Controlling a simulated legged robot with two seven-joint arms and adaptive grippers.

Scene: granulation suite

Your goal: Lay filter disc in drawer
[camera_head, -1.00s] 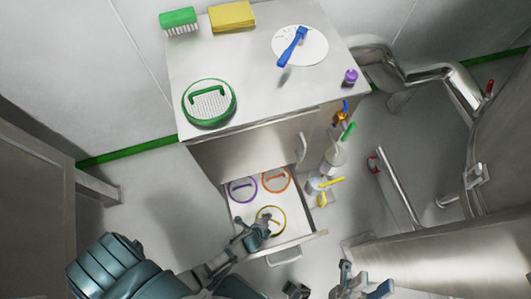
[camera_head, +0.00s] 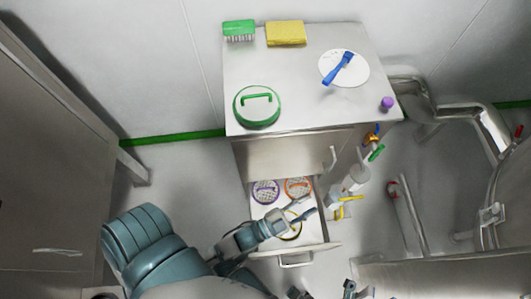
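The drawer (camera_head: 318,236) of the steel cabinet is pulled open. A purple-rimmed filter disc (camera_head: 265,191) and an orange-rimmed filter disc (camera_head: 298,188) lie side by side at its back. A yellow-rimmed disc (camera_head: 292,237) lies flat in the front part, partly hidden by my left gripper. A green-rimmed disc (camera_head: 257,106) with a green handle lies on the cabinet top. My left gripper (camera_head: 306,207) is over the drawer above the yellow disc, fingers spread, with nothing seen between them. My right gripper (camera_head: 357,291) shows only in part at the bottom edge.
The cabinet top (camera_head: 300,85) also bears a green brush (camera_head: 239,30), a yellow sponge (camera_head: 286,33), a blue tool (camera_head: 338,69) on a white disc and a purple item (camera_head: 387,103). Bottles (camera_head: 350,180) stand right of the drawer. Steel pipes (camera_head: 470,110) are farther right.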

